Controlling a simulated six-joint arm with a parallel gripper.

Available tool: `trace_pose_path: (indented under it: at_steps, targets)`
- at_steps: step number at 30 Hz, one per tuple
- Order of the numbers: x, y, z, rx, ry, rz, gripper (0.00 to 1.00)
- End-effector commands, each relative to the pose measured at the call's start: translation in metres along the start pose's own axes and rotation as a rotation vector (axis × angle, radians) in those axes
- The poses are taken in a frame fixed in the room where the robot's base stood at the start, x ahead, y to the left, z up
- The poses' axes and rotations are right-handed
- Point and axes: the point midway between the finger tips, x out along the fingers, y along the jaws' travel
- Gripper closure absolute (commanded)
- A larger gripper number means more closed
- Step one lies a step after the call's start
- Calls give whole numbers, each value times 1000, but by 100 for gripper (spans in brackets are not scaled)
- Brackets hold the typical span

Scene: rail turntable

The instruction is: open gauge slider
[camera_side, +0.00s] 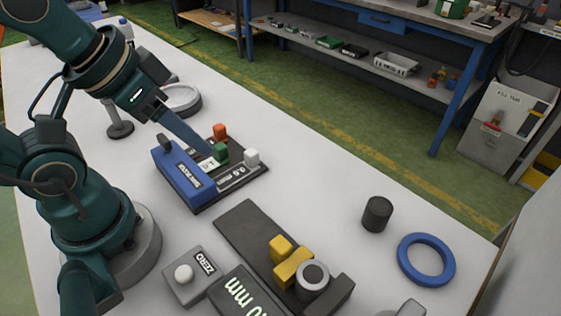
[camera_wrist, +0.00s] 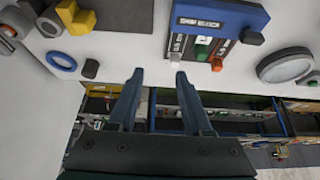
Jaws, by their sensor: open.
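The gauge is a dark rail (camera_side: 246,226) with a yellow upright jaw (camera_side: 281,246) and a yellow block (camera_side: 294,267) on it. A grey ring-topped cylinder (camera_side: 313,274) stands beside the yellow block. The gauge's display (camera_side: 240,296) is cut off at the lower edge and reads "0 mm" in part. In the wrist view the yellow parts (camera_wrist: 80,17) show at the upper left. My gripper (camera_side: 210,153) is away from the gauge, at the blue selector block. In the wrist view my gripper (camera_wrist: 160,73) is open, with nothing between its fingers.
The blue selector (camera_side: 180,178) has red (camera_side: 219,131), green (camera_side: 221,152) and white (camera_side: 252,156) knobs near my fingers; contact is unclear. A ZERO button box (camera_side: 190,275) stands left of the display.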

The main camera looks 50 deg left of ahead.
Motion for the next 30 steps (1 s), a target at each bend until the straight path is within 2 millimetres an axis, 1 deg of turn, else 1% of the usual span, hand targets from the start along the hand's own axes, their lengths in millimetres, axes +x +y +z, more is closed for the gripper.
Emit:
trace_pose_path:
  at_steps: [10, 11, 14, 16, 20, 23, 26, 30]
  targets:
    - [0, 0, 0, 0, 0, 0, 50]
    - [0, 0, 0, 0, 0, 0, 40]
    - [0, 0, 0, 23, 0, 0, 40]
    - [-1, 0, 0, 68, 1, 0, 40]
    - [-6, 2, -15, 232, 15, 3, 40]
    - [-5, 10, -27, 412, -11, 29, 40]
    - [-1, 22, -37, 580, -44, 64, 40]
    - [12, 46, -46, 836, -100, 130, 40]
